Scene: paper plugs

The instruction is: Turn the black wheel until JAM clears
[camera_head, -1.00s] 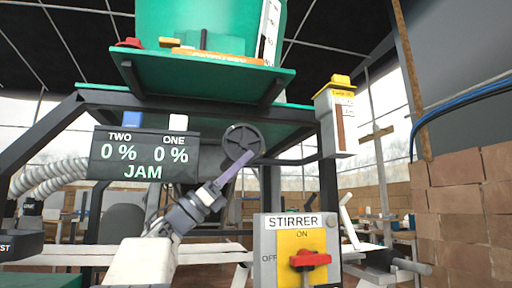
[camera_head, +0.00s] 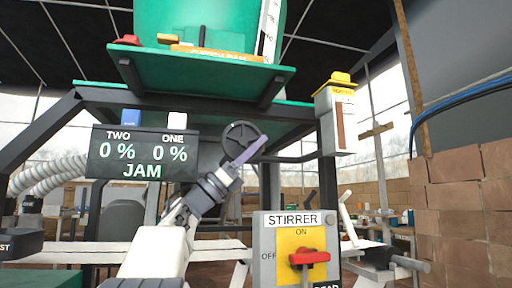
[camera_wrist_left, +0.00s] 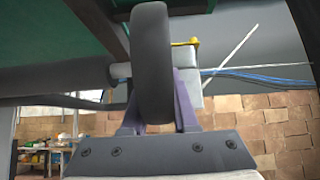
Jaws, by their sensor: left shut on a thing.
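The black wheel (camera_head: 241,139) sits to the right of the display, under the green platform. The dark display (camera_head: 143,154) reads TWO 0 %, ONE 0 % and JAM. My left gripper (camera_head: 247,153), with purple fingers, is shut on the lower right of the wheel's rim. In the left wrist view the wheel (camera_wrist_left: 151,60) stands edge-on, with its rim between the two fingers (camera_wrist_left: 157,108). Part of the wheel's rim is hidden behind the fingers. My right gripper is not in view.
A STIRRER switch box (camera_head: 265,245) with a red knob (camera_head: 309,257) stands at the lower right of my arm. A grey box with a yellow top (camera_head: 337,118) hangs right of the wheel. Dark frame posts and the green platform (camera_head: 190,75) are close around.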

